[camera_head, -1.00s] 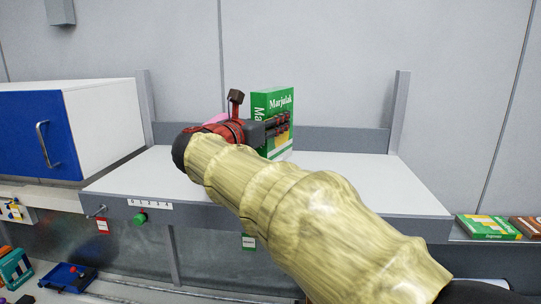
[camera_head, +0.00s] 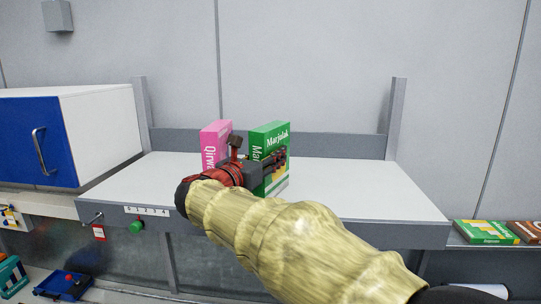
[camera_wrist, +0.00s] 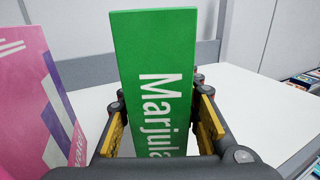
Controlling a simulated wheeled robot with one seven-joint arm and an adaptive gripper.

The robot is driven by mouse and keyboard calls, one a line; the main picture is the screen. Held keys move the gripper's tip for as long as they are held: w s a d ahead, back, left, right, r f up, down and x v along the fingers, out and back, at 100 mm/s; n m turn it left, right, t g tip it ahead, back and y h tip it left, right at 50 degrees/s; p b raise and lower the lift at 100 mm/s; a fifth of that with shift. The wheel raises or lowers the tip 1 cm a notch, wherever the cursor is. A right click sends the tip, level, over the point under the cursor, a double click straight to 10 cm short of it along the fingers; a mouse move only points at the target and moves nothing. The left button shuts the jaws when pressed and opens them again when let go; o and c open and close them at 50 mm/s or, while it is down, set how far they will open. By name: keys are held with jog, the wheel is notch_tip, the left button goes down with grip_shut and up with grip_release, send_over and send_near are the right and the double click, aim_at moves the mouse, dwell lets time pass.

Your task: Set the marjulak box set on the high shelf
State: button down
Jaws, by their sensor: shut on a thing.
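The green Marjulak box set (camera_head: 270,143) stands upright at the white high shelf (camera_head: 345,185), right of its middle-left part. My gripper (camera_head: 270,163) is shut on it from the front left. In the wrist view the box (camera_wrist: 153,60) rises between the two yellow-padded fingers (camera_wrist: 163,128). The box's foot is close to the shelf surface; I cannot tell whether it touches. A pink box (camera_head: 214,140) stands upright on the shelf just left of the green one, with a gap between them; it also shows in the wrist view (camera_wrist: 38,100).
A white cabinet with a blue door (camera_head: 38,142) stands left of the shelf. Grey posts (camera_head: 396,118) rise at the shelf's back corners. The shelf's right half is clear. A green-and-yellow box (camera_head: 485,232) lies flat at the lower right.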

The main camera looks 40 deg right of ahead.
jog(key=c, duration=1.3)
grip_release()
jog(key=shift+o, duration=0.2)
jog(key=shift+r, duration=0.1)
jog(key=b+v, duration=0.1)
jog(key=v, duration=1.1)
